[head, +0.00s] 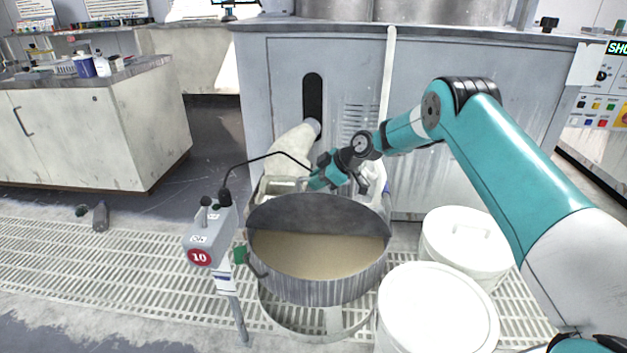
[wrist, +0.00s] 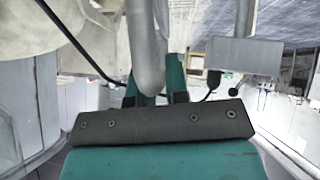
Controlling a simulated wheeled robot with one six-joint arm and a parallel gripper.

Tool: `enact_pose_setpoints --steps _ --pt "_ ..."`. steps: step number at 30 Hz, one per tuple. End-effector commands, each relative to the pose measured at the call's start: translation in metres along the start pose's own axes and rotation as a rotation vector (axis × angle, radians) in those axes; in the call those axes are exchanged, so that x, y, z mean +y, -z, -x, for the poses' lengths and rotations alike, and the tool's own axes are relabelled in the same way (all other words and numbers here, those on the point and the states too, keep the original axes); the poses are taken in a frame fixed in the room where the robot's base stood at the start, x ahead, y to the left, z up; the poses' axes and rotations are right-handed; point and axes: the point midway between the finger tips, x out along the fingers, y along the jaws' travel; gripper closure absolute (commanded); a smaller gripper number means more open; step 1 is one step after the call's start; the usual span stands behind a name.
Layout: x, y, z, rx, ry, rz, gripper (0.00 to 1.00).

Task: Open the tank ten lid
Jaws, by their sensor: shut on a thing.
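Tank ten (head: 318,290) is a round grey metal vessel with sandy-coloured contents, beside a post box (head: 208,240) with a red "10" sign. A dark grey half-disc lid (head: 318,214) shows across its far half, with a straight front edge; its exact tilt is hard to tell. My gripper (head: 318,180) is at the lid's far edge. In the wrist view, my gripper (wrist: 158,88) is shut on a grey round bar (wrist: 144,45), which looks like the lid's handle. Where the bar joins the lid is hidden.
Two white lidded buckets, the near one (head: 438,310) and the far one (head: 465,240), stand right of the tank. A black cable (head: 262,157) arcs from the post toward the gripper area. A grey cabinet (head: 280,90) stands behind. The grated floor (head: 90,255) at left is mostly clear.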

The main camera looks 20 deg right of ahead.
Motion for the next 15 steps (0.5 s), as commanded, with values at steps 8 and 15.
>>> enact_pose_setpoints --steps 8,15 --pt "0.0005 -0.0002 0.0024 0.006 -0.001 0.002 1.00" --pt "0.0007 -0.0005 0.0030 0.007 -0.002 0.002 1.00"
